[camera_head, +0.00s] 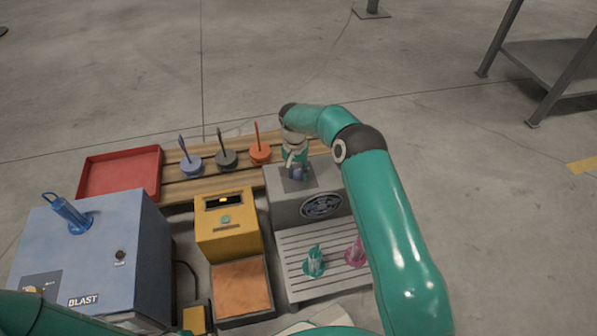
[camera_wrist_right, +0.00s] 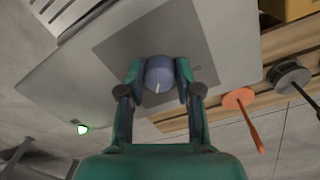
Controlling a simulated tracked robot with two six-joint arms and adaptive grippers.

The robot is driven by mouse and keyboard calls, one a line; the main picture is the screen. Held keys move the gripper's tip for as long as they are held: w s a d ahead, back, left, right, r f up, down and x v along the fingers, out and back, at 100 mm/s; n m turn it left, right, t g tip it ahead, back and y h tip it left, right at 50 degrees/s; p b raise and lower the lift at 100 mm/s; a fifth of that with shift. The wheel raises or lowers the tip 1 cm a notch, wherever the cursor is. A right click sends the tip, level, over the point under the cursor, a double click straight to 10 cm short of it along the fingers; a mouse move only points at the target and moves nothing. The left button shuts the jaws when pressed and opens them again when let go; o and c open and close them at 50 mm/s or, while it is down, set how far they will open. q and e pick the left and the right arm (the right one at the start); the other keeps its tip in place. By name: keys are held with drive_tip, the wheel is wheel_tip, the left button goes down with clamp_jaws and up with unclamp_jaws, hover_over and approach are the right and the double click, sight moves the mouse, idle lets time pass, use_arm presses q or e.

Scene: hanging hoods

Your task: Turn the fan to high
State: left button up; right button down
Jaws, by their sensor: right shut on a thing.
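The fan unit is a grey box (camera_head: 334,184) with a dark round fan grille (camera_head: 321,204) on its front. A blue-grey round knob (camera_wrist_right: 158,73) with a white pointer mark sits on a darker square plate on its top. In the right wrist view the white mark points toward the bottom of the picture. My right gripper (camera_head: 297,170) is over the box top, its fingers (camera_wrist_right: 158,80) shut on the knob from both sides. In the head view the fingers partly hide the knob. My left gripper is out of view; only part of that arm shows at the lower left.
A small green light (camera_wrist_right: 82,129) glows by the box edge. A slatted rack (camera_head: 290,250) with green and pink items is in front. A yellow box (camera_head: 228,236) and blue BLAST cabinet (camera_head: 95,260) stand left.

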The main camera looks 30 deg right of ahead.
sight(296, 171)
drive_tip(key=shift+m, duration=2.3)
drive_tip(key=c, duration=0.8)
unclamp_jaws()
drive_tip(key=r, duration=1.2)
drive_tip(key=shift+w+a, duration=0.1)
drive_tip(key=shift+w, duration=0.25)
